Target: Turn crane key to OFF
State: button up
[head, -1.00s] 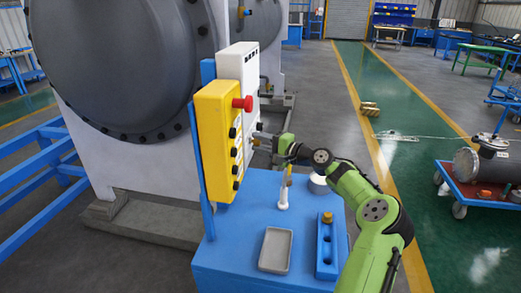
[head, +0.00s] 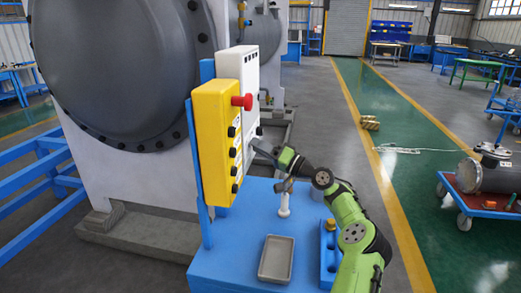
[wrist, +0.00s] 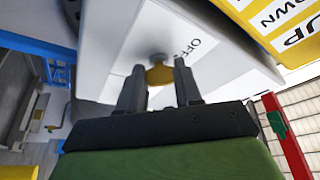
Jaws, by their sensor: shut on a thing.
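The crane key (wrist: 159,77) is a yellow piece on the face of a white box (wrist: 110,55), with the printed word OFF beside it in the wrist view. My gripper (wrist: 159,68) has its two dark fingers on either side of the key and is shut on it. In the head view the white box (head: 247,72) stands behind the yellow control box, and my gripper (head: 256,147) reaches its lower right side. There the key is hidden or too small to make out. The key's exact angle is hard to read.
The yellow control box (head: 214,140) has a red button (head: 243,101) that sticks out near my arm. Below is a blue bench (head: 230,240) with a grey tray (head: 276,258), a white upright piece (head: 284,205) and a blue block (head: 329,265).

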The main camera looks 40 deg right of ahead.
jog(key=shift+f+n, duration=0.2)
jog(key=shift+n, duration=0.2)
jog(key=o, duration=1)
jog(key=shift+r, duration=0.1)
jog(key=shift+o, duration=0.2)
jog(key=p+v, duration=0.1)
jog(key=v, duration=1.4)
jog(key=shift+s+d, duration=0.25)
jog(key=shift+d, duration=0.1)
jog(key=shift+f, duration=0.2)
